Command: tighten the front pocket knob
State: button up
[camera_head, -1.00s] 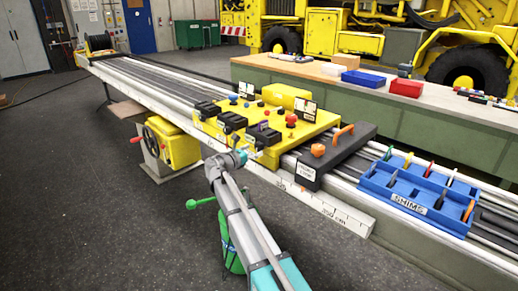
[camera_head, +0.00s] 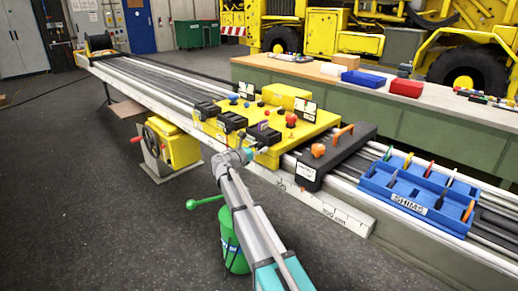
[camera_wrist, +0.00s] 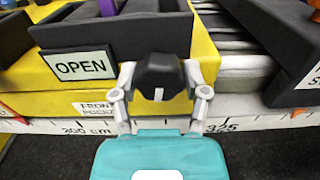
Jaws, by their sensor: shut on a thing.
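The front pocket knob (camera_wrist: 160,77) is black with a white mark on its face, which points down in the wrist view. It sits on the yellow fixture's near side, beside a "FRONT POCKET" label (camera_wrist: 96,107) and below a black block. My gripper (camera_wrist: 160,84) is shut on the knob, one finger at each side. An "OPEN" sign (camera_wrist: 79,66) stands on the fixture left of the knob. In the head view my gripper is at the near edge of the yellow fixture (camera_head: 272,158), and the knob is too small to make out.
A black stop block with an orange knob (camera_head: 318,151) and a blue shims tray (camera_head: 398,202) lie along the rail to the right. A scale strip (camera_wrist: 240,125) runs under the knob. A yellow stand with a handwheel (camera_head: 180,146) is at left.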

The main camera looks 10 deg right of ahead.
jog(key=shift+c, duration=1.4)
